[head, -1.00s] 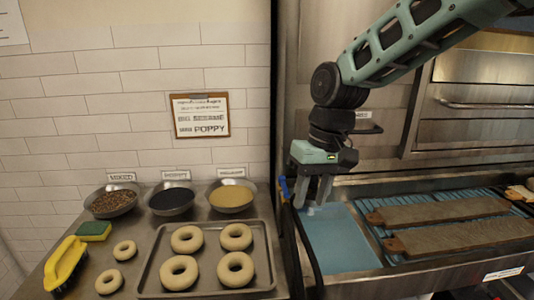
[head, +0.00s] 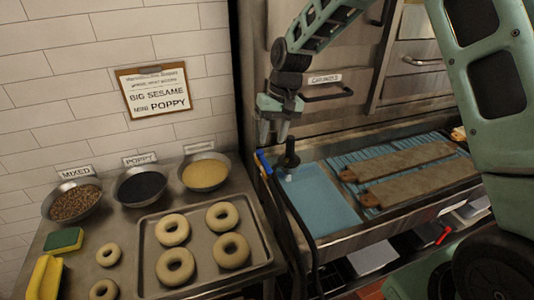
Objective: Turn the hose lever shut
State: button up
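A small blue lever (head: 263,162) stands at the left end of the water trough, at the top of a black hose (head: 283,215) that runs down the front. It looks tilted, but I cannot tell its exact valve position. My gripper (head: 273,140) hangs above and slightly right of the lever in the picture, fingers pointing down with a gap between them. It appears empty and apart from the lever. A dark upright fitting (head: 289,158) stands just right of the lever, below the gripper.
The trough (head: 325,205) holds blue water and two wooden boards (head: 405,160). A bagel tray (head: 160,284) and seed bowls (head: 205,173) are on the left counter. A red handle (head: 443,234) shows below the trough. My arm covers the right side.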

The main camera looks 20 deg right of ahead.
aim_at(266, 163)
jog(key=f, duration=0.2)
jog(key=a+f+p, duration=0.1)
jog(key=f, duration=0.2)
jog(key=f+p, duration=0.1)
jog(key=f, duration=0.2)
jog(key=shift+a, duration=0.3)
grip_shut()
